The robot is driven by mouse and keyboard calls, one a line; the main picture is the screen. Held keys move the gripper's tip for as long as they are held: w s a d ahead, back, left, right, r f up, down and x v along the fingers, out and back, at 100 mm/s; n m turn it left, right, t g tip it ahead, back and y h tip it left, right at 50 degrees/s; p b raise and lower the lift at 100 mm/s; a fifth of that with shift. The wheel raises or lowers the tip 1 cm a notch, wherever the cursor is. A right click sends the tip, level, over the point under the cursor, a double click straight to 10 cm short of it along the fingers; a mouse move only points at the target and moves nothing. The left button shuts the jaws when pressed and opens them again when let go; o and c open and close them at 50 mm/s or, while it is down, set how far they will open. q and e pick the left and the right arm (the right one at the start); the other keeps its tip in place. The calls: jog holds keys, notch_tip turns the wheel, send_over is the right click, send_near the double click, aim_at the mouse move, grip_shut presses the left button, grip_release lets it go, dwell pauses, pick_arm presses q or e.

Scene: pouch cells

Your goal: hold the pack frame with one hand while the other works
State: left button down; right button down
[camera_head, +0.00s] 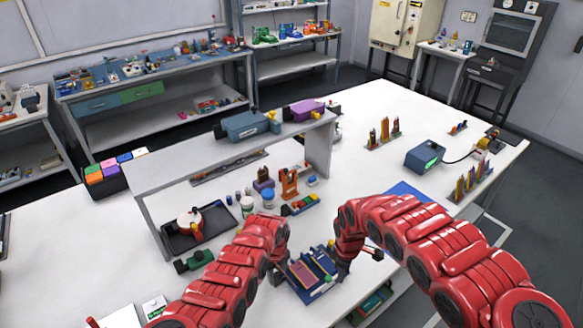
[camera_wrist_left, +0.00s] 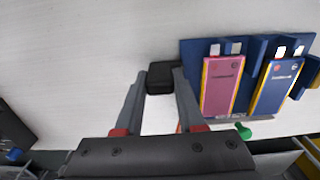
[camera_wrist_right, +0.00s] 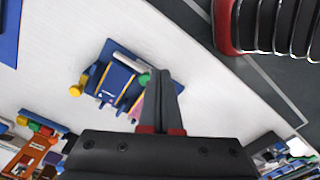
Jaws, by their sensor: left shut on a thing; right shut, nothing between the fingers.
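The blue pack frame (camera_head: 318,289) lies on the white table near its front edge, between my two grippers. A pink pouch cell (camera_wrist_left: 222,86) and a blue pouch cell (camera_wrist_left: 276,87) lie side by side in it, with pale tabs at one end. My left gripper (camera_wrist_left: 162,80) is shut on a black block (camera_wrist_left: 164,77) at the side of the frame; it shows in the head view (camera_head: 280,262) at the frame's left. My right gripper (camera_wrist_right: 160,76) is shut and empty, its tips over the frame's edge in the right wrist view; it also shows in the head view (camera_head: 343,270).
A grey raised shelf (camera_head: 200,157) stands across the table behind the frame. Jars, an orange stand (camera_head: 289,183) and a dark tray (camera_head: 184,237) sit beneath or before it. A blue mat (camera_head: 405,192) lies behind my right arm. The table's front edge is close.

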jog(key=f, duration=0.4)
jog(key=a+f, duration=0.1)
jog(key=shift+w+f, duration=0.4)
jog(key=shift+d+f, duration=0.15)
jog(key=shift+f, duration=0.25)
dwell(1.7)
notch_tip(320, 180, up, 6)
jog(key=s, duration=0.1)
jog(key=shift+d, duration=0.45)
dwell(0.4)
